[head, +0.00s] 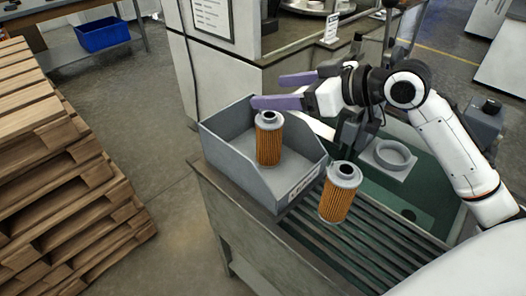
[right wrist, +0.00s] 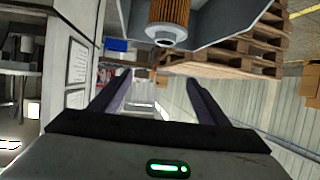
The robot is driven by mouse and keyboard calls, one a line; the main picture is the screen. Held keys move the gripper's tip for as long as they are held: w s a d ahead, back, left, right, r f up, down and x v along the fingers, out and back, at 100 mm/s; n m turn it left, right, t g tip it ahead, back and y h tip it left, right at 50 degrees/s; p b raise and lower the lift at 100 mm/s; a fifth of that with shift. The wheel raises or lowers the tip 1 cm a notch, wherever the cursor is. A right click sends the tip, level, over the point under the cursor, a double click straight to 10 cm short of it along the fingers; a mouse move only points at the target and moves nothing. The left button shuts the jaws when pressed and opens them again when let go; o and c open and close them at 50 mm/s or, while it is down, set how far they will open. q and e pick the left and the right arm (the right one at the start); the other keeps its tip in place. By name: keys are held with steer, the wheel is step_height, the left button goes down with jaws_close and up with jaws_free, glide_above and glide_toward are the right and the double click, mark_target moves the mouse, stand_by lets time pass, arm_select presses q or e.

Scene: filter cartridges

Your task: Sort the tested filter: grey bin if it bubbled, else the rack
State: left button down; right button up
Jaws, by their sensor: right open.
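An orange pleated filter (head: 268,145) with grey end caps stands roughly upright inside the grey bin (head: 232,160), whose front label is only partly readable. A second similar filter (head: 340,203) stands on the dark slatted rack (head: 375,255), to the right of the bin. My right gripper (head: 270,91) has purple fingers, spread open and empty, over the bin's back edge. The right wrist view shows its open fingers (right wrist: 158,82) with nothing between them. There a filter (right wrist: 168,14) and the grey bin (right wrist: 235,20) show at the top. My left gripper is out of view.
A grey ring fixture (head: 390,156) sits in the green area behind the slats, partly near my right arm. A stack of wooden pallets (head: 60,180) stands at the left. A blue crate (head: 102,35) is on a far shelf. The floor between pallets and bench is clear.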

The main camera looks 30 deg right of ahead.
steer(key=v, duration=0.7)
steer(key=shift+s+r+b, duration=0.2)
steer(key=shift+s+b, duration=0.05)
steer(key=shift+b, duration=0.2)
steer(key=shift+d, duration=0.1)
